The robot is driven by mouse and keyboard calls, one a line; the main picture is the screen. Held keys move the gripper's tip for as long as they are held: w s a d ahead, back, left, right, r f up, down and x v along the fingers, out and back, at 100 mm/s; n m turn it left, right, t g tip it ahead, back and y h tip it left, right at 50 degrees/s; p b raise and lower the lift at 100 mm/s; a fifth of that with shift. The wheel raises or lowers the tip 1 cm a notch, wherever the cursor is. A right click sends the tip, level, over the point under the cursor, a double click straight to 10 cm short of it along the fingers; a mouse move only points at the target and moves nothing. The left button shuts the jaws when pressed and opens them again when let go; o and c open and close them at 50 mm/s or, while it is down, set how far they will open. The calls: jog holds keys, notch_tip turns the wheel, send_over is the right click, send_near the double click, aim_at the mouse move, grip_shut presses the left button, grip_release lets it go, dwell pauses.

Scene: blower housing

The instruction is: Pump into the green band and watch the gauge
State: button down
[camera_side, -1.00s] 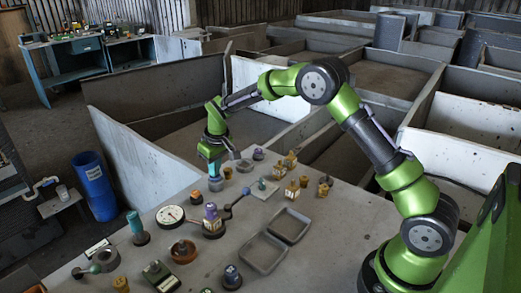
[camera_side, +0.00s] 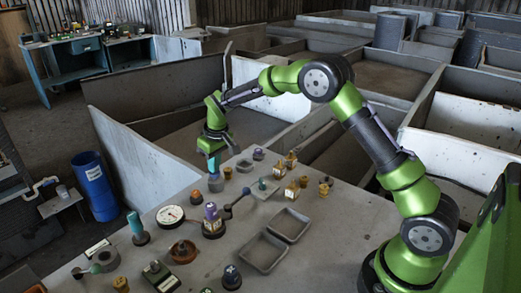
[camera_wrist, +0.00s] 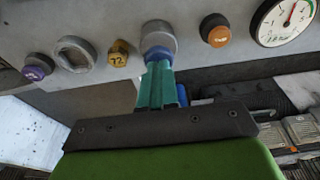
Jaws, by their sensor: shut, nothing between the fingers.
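The round white gauge (camera_side: 170,214) lies on the grey bench in the side view. My gripper (camera_side: 214,176) has teal fingers, shut and pointing down over a grey round knob (camera_side: 215,185). In the wrist view, the fingertips of my gripper (camera_wrist: 158,62) meet the blue part of that grey knob (camera_wrist: 158,37). The fingers hide some of it. I cannot tell which fitting is the pump.
An orange-topped knob (camera_wrist: 217,34) sits between grey knob and gauge. A brass hex piece (camera_wrist: 119,54) is on the other side. A purple-topped unit with a lever (camera_side: 212,222), grey trays (camera_side: 264,252) and several small fittings crowd the bench. Some bare bench shows near the trays.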

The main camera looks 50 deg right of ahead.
jog(key=shift+f, duration=0.1)
dwell(0.5)
jog(key=shift+f, duration=0.7)
jog(key=shift+r, duration=0.95)
dwell(0.4)
jog(key=shift+r, duration=2.9)
